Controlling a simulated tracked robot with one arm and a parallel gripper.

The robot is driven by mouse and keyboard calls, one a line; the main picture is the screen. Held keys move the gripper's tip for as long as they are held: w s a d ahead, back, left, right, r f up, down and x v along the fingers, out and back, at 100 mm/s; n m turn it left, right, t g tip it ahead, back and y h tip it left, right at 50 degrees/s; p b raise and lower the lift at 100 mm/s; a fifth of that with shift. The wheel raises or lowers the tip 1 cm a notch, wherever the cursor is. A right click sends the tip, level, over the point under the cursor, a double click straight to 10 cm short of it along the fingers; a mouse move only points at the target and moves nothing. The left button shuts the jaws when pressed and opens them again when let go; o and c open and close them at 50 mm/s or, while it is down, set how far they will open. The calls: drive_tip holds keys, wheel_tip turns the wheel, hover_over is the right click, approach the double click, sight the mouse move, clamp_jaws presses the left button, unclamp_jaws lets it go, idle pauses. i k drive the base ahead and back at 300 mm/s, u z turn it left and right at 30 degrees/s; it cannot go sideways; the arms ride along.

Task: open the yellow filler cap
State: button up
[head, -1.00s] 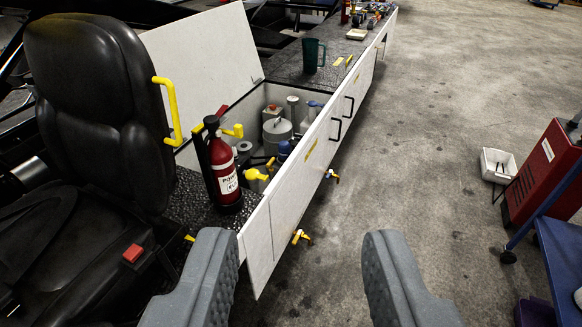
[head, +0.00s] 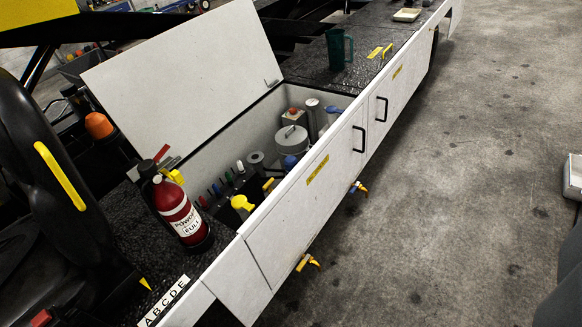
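A yellow cap (head: 242,203) shows inside the open white locker, near its front left corner, just right of the fire extinguisher. I take it for the filler cap; its lower part is hidden by the locker's front wall. A dark grey shape (head: 562,275) at the lower right edge looks like part of my gripper, cut off by the frame. It is far from the cap and touches nothing that I can see. No second finger shows, so its opening cannot be judged.
The locker's white lid (head: 190,70) stands open behind. A red extinguisher (head: 178,208) stands close left of the cap. Grey canisters (head: 291,139) fill the locker. Yellow-handled taps (head: 307,262) stick out below the front panel (head: 300,205). A green mug (head: 340,48) stands beyond.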

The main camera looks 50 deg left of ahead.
sight(239, 202)
drive_tip(key=u, duration=0.25)
drive_tip(key=i, duration=1.1)
drive_tip(key=u, duration=0.95)
drive_tip(key=i, duration=0.3)
drive_tip(key=u, duration=0.15)
drive_tip(key=k, duration=0.85)
drive_tip(key=u, duration=0.2)
drive_tip(key=i, duration=0.85)
drive_tip(key=z, duration=0.1)
